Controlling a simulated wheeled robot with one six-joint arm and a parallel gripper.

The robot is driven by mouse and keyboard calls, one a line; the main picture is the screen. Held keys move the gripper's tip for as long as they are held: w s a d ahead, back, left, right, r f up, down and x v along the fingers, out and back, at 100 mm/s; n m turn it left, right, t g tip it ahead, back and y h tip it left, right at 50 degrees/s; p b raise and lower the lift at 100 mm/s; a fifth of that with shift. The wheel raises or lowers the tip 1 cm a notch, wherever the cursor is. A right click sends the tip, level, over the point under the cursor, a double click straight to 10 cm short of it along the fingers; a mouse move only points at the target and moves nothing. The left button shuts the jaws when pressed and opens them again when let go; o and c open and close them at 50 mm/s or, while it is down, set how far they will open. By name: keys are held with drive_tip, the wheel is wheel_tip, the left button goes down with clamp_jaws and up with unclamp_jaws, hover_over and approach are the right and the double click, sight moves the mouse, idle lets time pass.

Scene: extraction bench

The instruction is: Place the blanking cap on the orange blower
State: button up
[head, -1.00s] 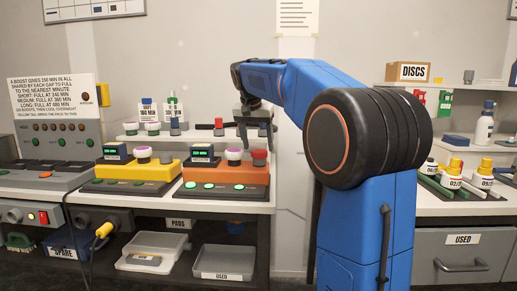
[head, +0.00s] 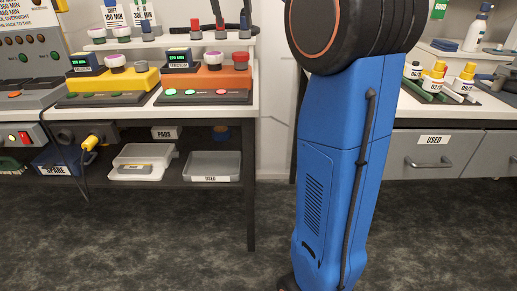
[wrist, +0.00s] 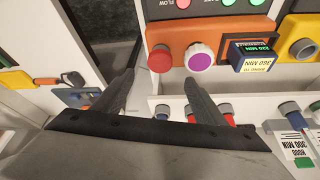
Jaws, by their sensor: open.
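The orange blower (head: 205,84) stands on the bench with a white-and-purple round cap (head: 214,59) and, right of it, a red round cap (head: 240,58) on top. In the wrist view the red cap (wrist: 160,58) and the white-and-purple cap (wrist: 200,58) show on the blower, turned round. Which piece is the blanking cap I cannot tell; small grey and red pieces (head: 196,34) stand on the shelf behind. My gripper (head: 232,22) is open and seems empty, over the right end of that shelf; its fingers in the wrist view (wrist: 160,80) partly hide red pieces there.
A yellow blower (head: 115,82) stands left of the orange one. Several caps stand along the raised shelf (head: 170,41). Below are a clear tray (head: 135,173) and a grey USED tray (head: 213,166). Right, a counter holds labelled pots (head: 433,78). The floor in front is clear.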

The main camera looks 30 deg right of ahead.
drive_tip(key=s+a+f+n+y, duration=0.1)
drive_tip(key=s+a+f+n, duration=0.2)
drive_tip(key=s+f, duration=0.8)
drive_tip(key=s+a+f+n+t+y, duration=0.1)
drive_tip(key=s+a+f+n, duration=0.2)
drive_tip(key=s+f, duration=0.9)
drive_tip(key=s+a+f+n+y, duration=0.1)
drive_tip(key=s+a+f+n, duration=0.2)
drive_tip(key=s+a+f, duration=0.5)
drive_tip(key=s+f, duration=0.4)
drive_tip(key=s, duration=0.1)
drive_tip(key=shift+f+n+t, duration=0.25)
drive_tip(key=shift+n+t, duration=0.05)
drive_tip(key=shift+t, duration=0.1)
